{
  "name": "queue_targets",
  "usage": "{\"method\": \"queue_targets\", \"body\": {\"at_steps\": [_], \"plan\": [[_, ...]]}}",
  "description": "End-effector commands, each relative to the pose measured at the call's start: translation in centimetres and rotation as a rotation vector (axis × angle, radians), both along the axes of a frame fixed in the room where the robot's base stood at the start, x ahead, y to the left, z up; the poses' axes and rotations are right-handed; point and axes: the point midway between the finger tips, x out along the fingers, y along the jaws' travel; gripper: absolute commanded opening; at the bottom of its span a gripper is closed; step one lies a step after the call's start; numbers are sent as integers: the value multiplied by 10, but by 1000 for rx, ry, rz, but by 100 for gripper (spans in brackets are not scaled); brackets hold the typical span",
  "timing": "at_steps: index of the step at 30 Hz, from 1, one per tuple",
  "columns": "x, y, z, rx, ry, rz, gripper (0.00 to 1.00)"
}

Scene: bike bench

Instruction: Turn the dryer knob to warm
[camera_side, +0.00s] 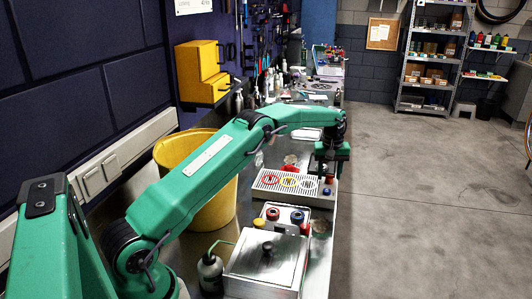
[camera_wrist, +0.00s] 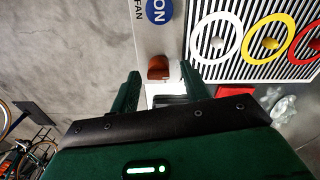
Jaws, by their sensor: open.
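The dryer is a silver box with a slotted top (camera_side: 262,186) on the bench, bearing white, yellow and red rings. In the wrist view, its slotted top (camera_wrist: 212,73) fills the upper right. Beside it is a plain panel strip (camera_wrist: 150,30) with the word FAN and a blue ON mark (camera_wrist: 159,10). An orange-brown knob (camera_wrist: 158,67) sits on this strip. My gripper (camera_wrist: 160,72) is open, with one finger on each side of the knob in the picture; I see no contact. In the side view, my gripper (camera_side: 330,174) points down over the dryer's right end. The knob's setting is unreadable.
A lidded metal box (camera_side: 262,262), a small bottle (camera_side: 210,272) and a panel with red and blue round parts (camera_side: 285,213) stand nearer on the bench. A yellow bucket (camera_side: 210,205) stands behind my arm. Open floor (camera_side: 420,200) lies right of the bench.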

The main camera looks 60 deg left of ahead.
Motion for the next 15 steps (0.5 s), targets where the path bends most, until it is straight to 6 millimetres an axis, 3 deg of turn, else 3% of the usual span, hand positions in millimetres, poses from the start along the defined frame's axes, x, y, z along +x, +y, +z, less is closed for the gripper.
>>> {"method": "queue_targets", "body": {"at_steps": [13,15], "plan": [[0,0,-9,0,0,0,46],[0,0,-9,0,0,0,33]]}}
